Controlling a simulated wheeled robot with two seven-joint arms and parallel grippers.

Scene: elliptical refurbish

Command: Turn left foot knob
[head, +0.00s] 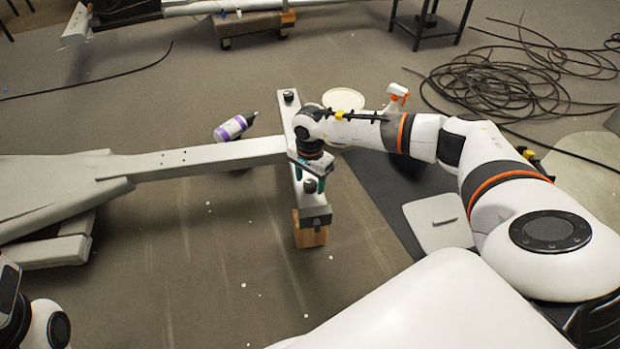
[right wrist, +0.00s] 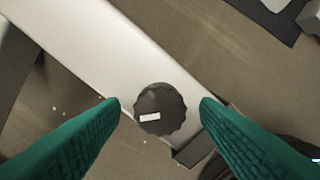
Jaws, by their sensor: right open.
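The elliptical's pale crossbar foot (head: 294,137) has a dark knob (head: 310,186) at its near end and another dark knob (head: 289,97) at its far end. My right gripper (head: 309,179) is over the near end, with its green fingers pointing down around the near knob. In the right wrist view the round, ridged knob (right wrist: 161,112) with a small white mark sits between the open fingers (right wrist: 161,104). A gap shows on both sides, with no clear contact. Only part of my left arm shows at the lower left of the head view; its gripper is not seen.
A wooden block (head: 310,232) supports the near end of the crossbar. A purple-and-white bottle (head: 232,128) lies left of it. A white round lid or plate (head: 343,99) and an orange-and-white spray bottle (head: 397,94) are behind. Coiled black cable (head: 500,80) covers the floor at upper right.

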